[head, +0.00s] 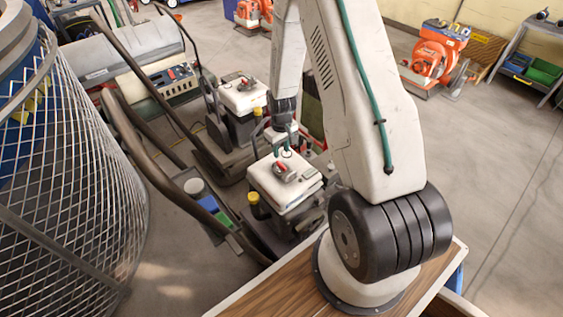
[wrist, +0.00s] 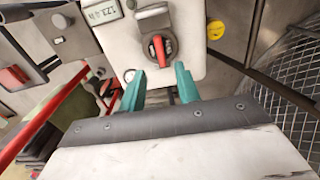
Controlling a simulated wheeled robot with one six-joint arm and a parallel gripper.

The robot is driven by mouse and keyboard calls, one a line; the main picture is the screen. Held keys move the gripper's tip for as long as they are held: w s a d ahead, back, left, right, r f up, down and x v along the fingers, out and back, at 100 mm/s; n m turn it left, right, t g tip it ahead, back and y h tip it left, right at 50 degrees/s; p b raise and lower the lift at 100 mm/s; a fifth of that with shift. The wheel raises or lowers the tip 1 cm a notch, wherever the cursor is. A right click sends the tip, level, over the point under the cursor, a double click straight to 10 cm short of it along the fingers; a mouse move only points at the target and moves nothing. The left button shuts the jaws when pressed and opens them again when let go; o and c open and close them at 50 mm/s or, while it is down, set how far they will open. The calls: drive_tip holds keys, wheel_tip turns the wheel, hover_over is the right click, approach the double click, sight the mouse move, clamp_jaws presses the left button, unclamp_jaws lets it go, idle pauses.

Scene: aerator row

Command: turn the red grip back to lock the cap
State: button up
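The red grip (wrist: 158,50) sits on a dark round cap on the white top of a machine, beyond my fingertips in the wrist view. In the head view the red grip (head: 281,167) shows small on the nearer white-topped machine (head: 297,187). My gripper (wrist: 159,84) has two teal fingers, spread apart with nothing between them. The red grip lies ahead of the gap between them, apart from both fingers. In the head view my gripper (head: 283,143) is above the machine's far edge, partly hard to make out.
A second white-topped machine (head: 243,95) stands behind. A yellow cap (wrist: 216,30) is right of the grip, and a small display (wrist: 101,12) is left. A wire mesh cage (head: 75,190) fills the left side. The floor at right (head: 480,150) is clear.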

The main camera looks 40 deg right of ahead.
sight(281, 164)
wheel_tip(281, 164, down, 7)
drive_tip(key=shift+f, duration=0.1)
clamp_jaws()
